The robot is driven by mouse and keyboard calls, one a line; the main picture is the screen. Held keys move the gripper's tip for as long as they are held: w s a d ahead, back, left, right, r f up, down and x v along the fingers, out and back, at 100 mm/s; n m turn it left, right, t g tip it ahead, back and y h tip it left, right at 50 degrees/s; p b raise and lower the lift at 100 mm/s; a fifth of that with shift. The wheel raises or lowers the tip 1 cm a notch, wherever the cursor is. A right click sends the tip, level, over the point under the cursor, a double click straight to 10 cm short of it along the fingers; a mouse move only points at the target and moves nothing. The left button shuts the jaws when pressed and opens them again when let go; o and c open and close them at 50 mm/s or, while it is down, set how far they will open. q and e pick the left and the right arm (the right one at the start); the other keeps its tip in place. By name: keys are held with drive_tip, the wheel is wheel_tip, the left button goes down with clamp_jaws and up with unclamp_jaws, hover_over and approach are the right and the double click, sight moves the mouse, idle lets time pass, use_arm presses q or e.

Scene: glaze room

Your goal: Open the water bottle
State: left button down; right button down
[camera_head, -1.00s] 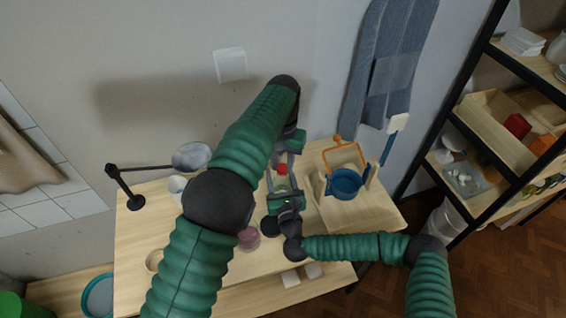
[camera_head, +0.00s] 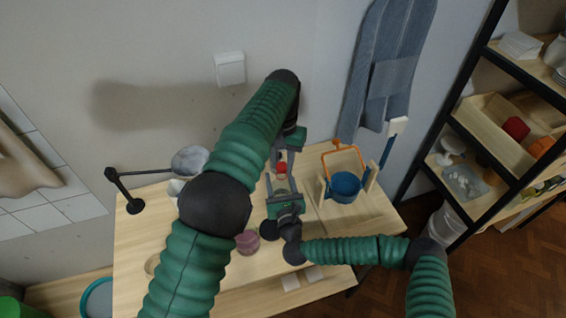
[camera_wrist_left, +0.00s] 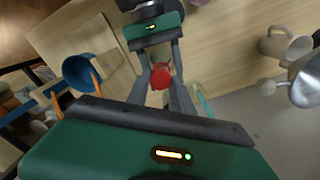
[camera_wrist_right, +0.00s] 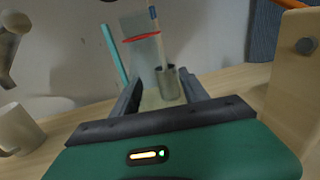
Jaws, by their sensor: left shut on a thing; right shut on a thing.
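The water bottle's red cap (camera_head: 281,168) shows between the two grippers above the table. In the left wrist view the cap (camera_wrist_left: 161,76) lies between the fingers of my left gripper (camera_head: 283,160), which is shut on it from the far side. My right gripper (camera_head: 281,187) comes from the near side and is shut on the bottle body below the cap. In the right wrist view a see-through body with a red ring (camera_wrist_right: 141,38) stands between its fingers. The body is mostly hidden by the grippers in the head view.
A blue pot with an orange handle (camera_head: 345,186) stands right of the grippers. A pink jar (camera_head: 247,241) is at the left front. A lamp (camera_head: 188,160) and pale mugs are at the back left. A cup with a brush (camera_wrist_right: 168,88) stands behind the bottle.

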sight(282, 165)
use_arm(q)
drive_tip(key=shift+r, duration=0.1)
use_arm(e)
drive_tip(key=shift+f, duration=0.1)
use_arm(q)
wheel_tip(282, 165, up, 4)
drive_tip(key=shift+f, duration=0.1)
use_arm(e)
drive_tip(key=c, duration=0.8)
unclamp_jaws()
use_arm(q)
drive_tip(key=shift+w+f, duration=0.1)
drive_tip(key=shift+w, duration=0.05)
use_arm(e)
drive_tip(key=o, duration=0.3)
drive_tip(key=shift+w, duration=0.1)
